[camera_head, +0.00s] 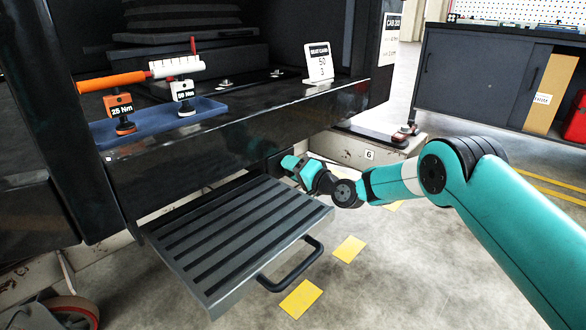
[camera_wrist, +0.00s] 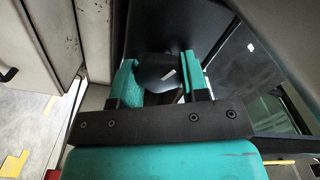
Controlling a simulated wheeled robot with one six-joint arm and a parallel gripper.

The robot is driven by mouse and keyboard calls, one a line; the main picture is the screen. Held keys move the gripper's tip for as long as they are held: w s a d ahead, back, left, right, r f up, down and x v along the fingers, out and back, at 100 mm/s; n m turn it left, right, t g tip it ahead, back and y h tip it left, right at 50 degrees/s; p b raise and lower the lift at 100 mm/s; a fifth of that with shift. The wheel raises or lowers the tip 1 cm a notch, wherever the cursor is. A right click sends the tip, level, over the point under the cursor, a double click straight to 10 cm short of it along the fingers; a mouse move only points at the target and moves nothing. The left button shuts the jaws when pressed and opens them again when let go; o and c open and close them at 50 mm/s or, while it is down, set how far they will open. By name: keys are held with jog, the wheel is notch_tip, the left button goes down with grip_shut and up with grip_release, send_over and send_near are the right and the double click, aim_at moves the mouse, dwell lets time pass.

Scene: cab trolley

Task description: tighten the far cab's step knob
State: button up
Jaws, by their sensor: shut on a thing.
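The dark round knob (camera_wrist: 158,72) with a short white mark shows in the wrist view, between the two teal fingers of my gripper (camera_wrist: 160,82). The fingers are closed on its sides. In the head view my gripper (camera_head: 290,163) reaches under the cab's black sill, just behind the far right corner of the ribbed step (camera_head: 240,240). The knob itself is hidden in the head view. The step stands out from the cab, with a black bar handle (camera_head: 292,266) on its front edge.
Above, a blue tray (camera_head: 205,107) holds two tagged tools, an orange-handled one (camera_head: 112,82) and a white one (camera_head: 178,67). A white sign (camera_head: 319,62) stands to their right. A trolley ledge marked 6 (camera_head: 370,154) lies behind my arm.

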jog(key=shift+f, duration=0.1)
jog(key=o, duration=0.9)
jog(key=shift+p+v, duration=1.4)
jog(key=shift+v, duration=2.35)
